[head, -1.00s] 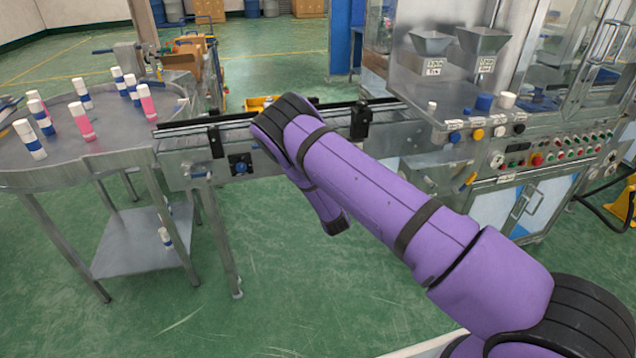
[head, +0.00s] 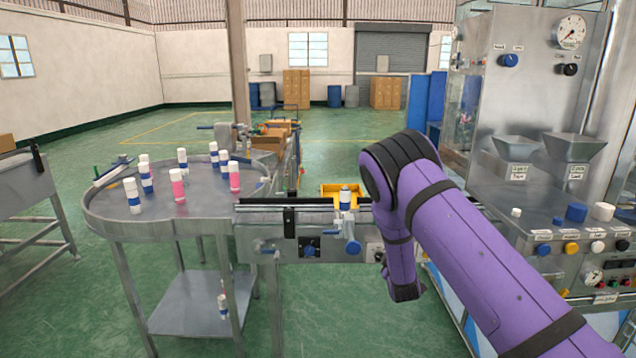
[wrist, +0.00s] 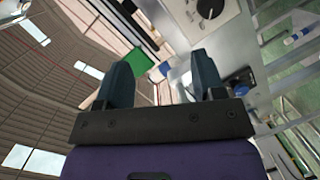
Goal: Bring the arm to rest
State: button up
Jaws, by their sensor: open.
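My purple arm comes in from the lower right in the head view and bends at an elbow in front of the conveyor. My gripper's fingers are not clearly seen in the head view. In the wrist view my gripper (wrist: 169,82) shows two dark fingers spread apart with nothing held between them. The view is tilted, with the roof and windows at the left and metal equipment at the right.
A round metal table (head: 110,213) at the left holds several white-and-blue cans and pink cans. A can (head: 345,198) stands at the conveyor (head: 272,235). A filling machine (head: 520,205) with hoppers and knobs stands at the right. Green floor lies open in front.

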jog(key=s+d+r+m+g, duration=0.1)
jog(key=s+r+m+g, duration=0.15)
jog(key=r, duration=0.55)
jog(key=s+d+r+m+g, duration=0.1)
jog(key=r+m, duration=0.2)
jog(key=r, duration=0.4)
jog(key=s+d+r+m+g+y, duration=0.2)
jog(key=s+r+m, duration=0.1)
jog(key=s+r, duration=1.05)
jog(key=s+r+m+g, duration=0.1)
jog(key=s+r, duration=0.3)
jog(key=s, duration=1.3)
jog(key=s+d+r+m+g, duration=0.1)
jog(key=s+r+g, duration=0.3)
jog(key=s, duration=1.4)
jog(key=shift+s+d+r+m, duration=0.15)
jog(key=shift+s+r+m, duration=0.05)
jog(key=shift+r+m, duration=0.2)
